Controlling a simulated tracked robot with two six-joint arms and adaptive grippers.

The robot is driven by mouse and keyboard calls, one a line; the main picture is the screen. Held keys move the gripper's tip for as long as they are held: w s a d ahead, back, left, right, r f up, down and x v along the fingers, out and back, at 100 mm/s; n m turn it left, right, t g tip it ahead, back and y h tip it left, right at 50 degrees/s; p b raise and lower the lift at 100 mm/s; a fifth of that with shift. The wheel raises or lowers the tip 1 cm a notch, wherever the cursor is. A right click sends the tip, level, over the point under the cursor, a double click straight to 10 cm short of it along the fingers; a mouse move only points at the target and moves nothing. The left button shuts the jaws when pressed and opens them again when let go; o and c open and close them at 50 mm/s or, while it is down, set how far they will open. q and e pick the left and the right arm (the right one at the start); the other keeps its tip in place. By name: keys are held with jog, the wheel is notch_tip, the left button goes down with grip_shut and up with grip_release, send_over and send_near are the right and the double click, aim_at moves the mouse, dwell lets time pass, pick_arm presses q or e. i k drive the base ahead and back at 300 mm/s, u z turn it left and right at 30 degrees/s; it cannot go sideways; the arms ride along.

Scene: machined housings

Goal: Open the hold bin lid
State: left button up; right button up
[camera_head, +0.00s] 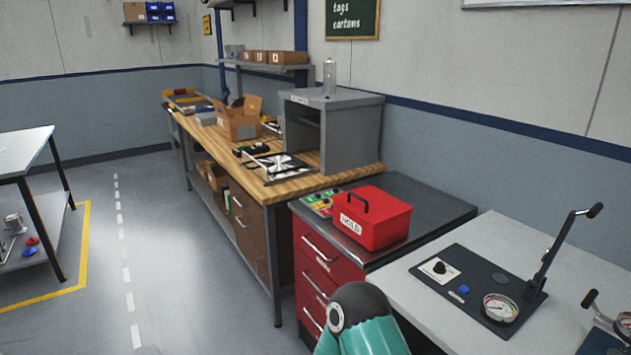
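The hold bin (371,219) is a red box with a white label reading HOLD on its front. It sits on the dark top of a red drawer cabinet, right of the middle of the head view. Its lid (372,203) is down on the box and carries a dark handle (353,201). A teal and black arm part of mine shows at the bottom, in front of the cabinet. Neither gripper is in view.
The red drawer cabinet (314,264) stands between a wooden workbench (292,187) and a light grey table (450,338). A tray of green and coloured items (320,203) lies left of the bin. A lever fixture (538,272) rises at right. Open floor (170,250) lies left.

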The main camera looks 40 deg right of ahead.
aim_at(376, 206)
jog(key=z, duration=0.45)
jog(key=i, duration=1.2)
jog(key=z, duration=0.9)
jog(key=k, duration=0.7)
jog(key=z, duration=0.2)
jog(key=i, duration=0.7)
jog(key=u, duration=0.05)
